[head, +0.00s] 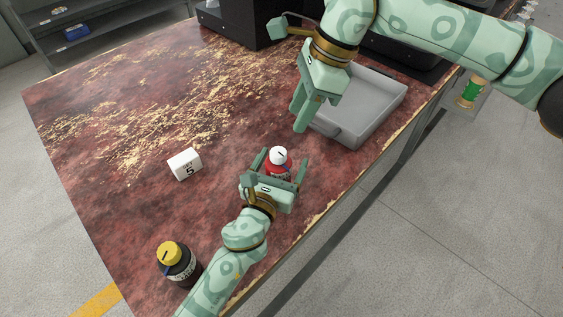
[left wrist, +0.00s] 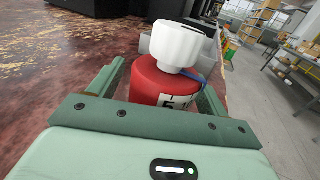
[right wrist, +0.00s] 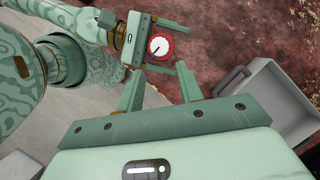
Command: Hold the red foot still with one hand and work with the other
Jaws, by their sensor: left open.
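The red foot (head: 271,171) is a squat red container with a white cap (head: 278,154) marked by a dark line. It stands upright on the worn red table. In the left wrist view the red foot (left wrist: 150,85) shows a white label with a 5 and a blue strap below the cap. My left gripper (head: 281,165) is open, with one finger on each side of the red foot; I cannot tell whether either touches. My right gripper (head: 301,112) is open and empty, above the table beyond the foot. In the right wrist view the white cap (right wrist: 159,47) lies past its fingers.
A grey tray (head: 385,108) sits behind my right gripper. A dark bottle (head: 180,268) with a yellow cap stands near my left arm. Black machines (head: 240,25) line the back.

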